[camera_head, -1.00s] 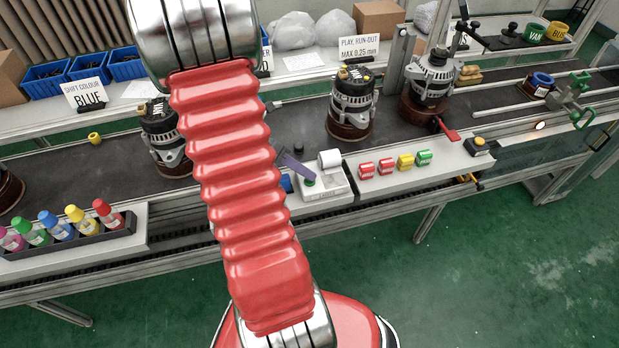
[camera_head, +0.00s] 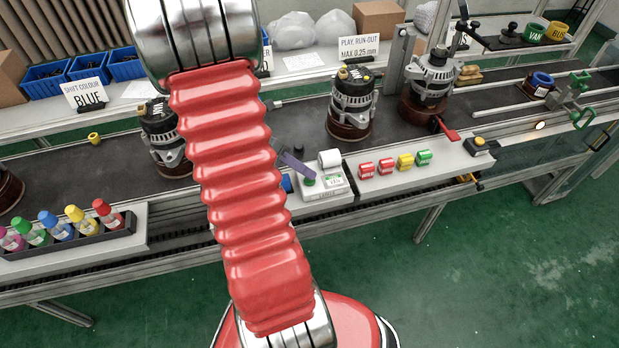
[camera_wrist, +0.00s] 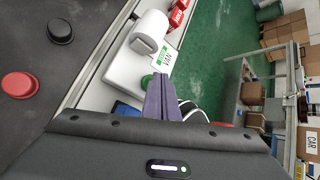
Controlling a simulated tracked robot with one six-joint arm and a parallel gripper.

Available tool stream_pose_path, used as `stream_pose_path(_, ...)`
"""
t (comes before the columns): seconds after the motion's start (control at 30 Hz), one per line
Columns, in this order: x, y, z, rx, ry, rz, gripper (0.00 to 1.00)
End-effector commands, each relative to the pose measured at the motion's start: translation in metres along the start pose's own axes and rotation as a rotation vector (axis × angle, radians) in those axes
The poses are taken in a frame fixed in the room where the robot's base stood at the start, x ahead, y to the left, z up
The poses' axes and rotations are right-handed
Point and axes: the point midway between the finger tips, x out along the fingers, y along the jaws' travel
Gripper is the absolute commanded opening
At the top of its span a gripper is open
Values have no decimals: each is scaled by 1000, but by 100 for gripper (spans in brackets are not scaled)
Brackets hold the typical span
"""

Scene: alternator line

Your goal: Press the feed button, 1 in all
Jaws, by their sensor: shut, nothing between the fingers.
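The feed button is a green round button on a white label printer (camera_head: 322,193) with a paper roll on top, at the front edge of the line. The button (camera_wrist: 147,82) shows partly beside my fingertips in the wrist view. A white label with green print reading VAN (camera_head: 336,182) lies on the printer's front right; this label (camera_wrist: 164,54) is also in the wrist view. My gripper (camera_head: 307,177) is shut and empty, its purple fingers pointing down at the button. Its fingertips (camera_wrist: 160,78) overlap the button's edge in view; I cannot tell whether they touch it.
Alternators (camera_head: 351,103) stand on the dark belt behind. A rack of coloured bottles (camera_head: 68,240) is at the left. My red arm hides part of the belt. Green floor lies free in front.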

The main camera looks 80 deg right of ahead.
Motion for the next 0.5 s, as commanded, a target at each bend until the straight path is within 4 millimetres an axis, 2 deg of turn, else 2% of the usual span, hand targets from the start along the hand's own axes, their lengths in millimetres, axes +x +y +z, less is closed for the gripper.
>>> stream_pose_path(0.5,-7,-5,5,0,0,0,0)
